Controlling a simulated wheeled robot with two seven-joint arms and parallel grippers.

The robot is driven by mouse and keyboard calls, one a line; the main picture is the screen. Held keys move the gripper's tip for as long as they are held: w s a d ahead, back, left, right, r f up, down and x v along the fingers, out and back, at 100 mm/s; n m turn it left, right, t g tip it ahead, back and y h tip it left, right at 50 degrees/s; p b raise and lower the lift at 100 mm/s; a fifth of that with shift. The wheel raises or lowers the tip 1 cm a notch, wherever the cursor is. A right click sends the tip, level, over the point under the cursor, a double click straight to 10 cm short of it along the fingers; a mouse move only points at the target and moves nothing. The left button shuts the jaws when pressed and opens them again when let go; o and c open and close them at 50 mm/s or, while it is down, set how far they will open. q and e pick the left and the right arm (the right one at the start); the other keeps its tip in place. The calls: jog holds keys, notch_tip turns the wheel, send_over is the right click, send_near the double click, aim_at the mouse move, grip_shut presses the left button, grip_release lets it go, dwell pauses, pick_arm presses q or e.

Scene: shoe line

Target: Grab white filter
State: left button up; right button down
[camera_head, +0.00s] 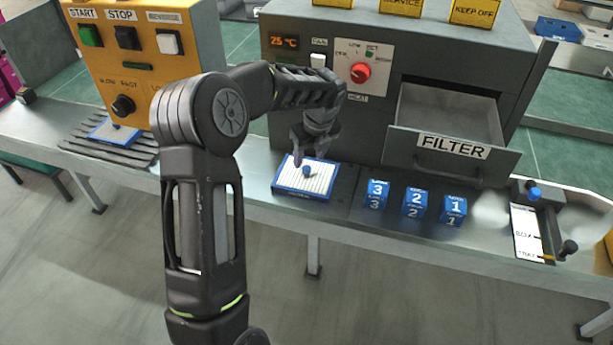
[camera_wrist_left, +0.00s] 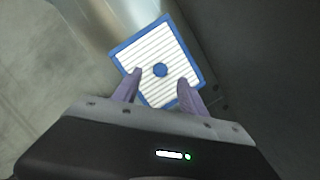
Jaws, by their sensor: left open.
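The white filter (camera_head: 320,181) lies flat on the metal bench below the grey machine. It has a blue frame, white pleats and a round blue knob (camera_head: 306,171) in its middle. My left gripper (camera_head: 305,162) points down just over the filter, at its knob. In the left wrist view the filter (camera_wrist_left: 178,44) lies ahead of the open fingers (camera_wrist_left: 160,88), and the knob (camera_wrist_left: 160,70) sits between and slightly beyond their tips. The fingers appear apart from the knob. My right gripper is not in view.
An open, empty drawer labelled FILTER (camera_head: 452,147) juts from the grey machine (camera_head: 290,38), right of the filter. Blue numbered blocks (camera_head: 414,202) stand along the bench's front. Another blue-framed piece (camera_head: 115,131) lies on the left rack. A yellow control box (camera_head: 150,62) stands behind it.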

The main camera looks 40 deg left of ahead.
aim_at(307, 168)
pick_arm(q)
jog(key=x, duration=0.5)
jog(key=shift+p, duration=0.3)
grip_shut()
dwell(0.5)
